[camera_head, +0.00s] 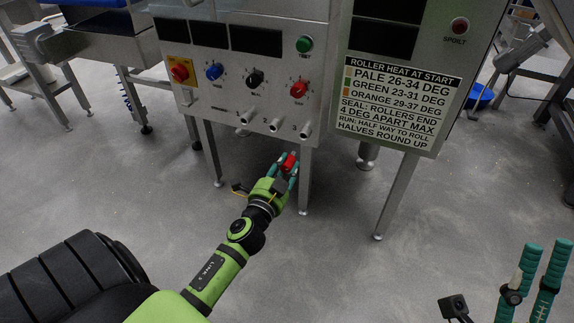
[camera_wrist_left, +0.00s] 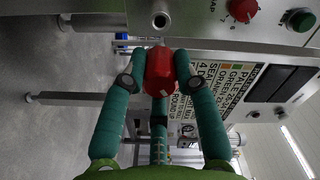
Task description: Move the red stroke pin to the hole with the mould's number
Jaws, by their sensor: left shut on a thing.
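My left gripper (camera_head: 284,167) is shut on the red stroke pin (camera_head: 291,160), just in front of and below the machine panel. In the left wrist view the pin (camera_wrist_left: 160,72) sits between both teal fingers, with one round metal hole (camera_wrist_left: 159,19) close beyond its tip. The head view shows three tube-like holes along the panel's lower edge: hole 1 (camera_head: 245,118), hole 2 (camera_head: 274,125) and hole 3 (camera_head: 305,130). The pin is apart from all of them. I see no readable mould number. My right gripper (camera_head: 547,246) is open and empty at the lower right.
Above the holes are a blue knob (camera_head: 214,71), a black knob (camera_head: 255,78), a red knob (camera_head: 299,89) and a green button (camera_head: 304,44). A sign (camera_head: 402,104) hangs to the right. Metal legs (camera_head: 305,180) stand below the panel. The grey floor in front is clear.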

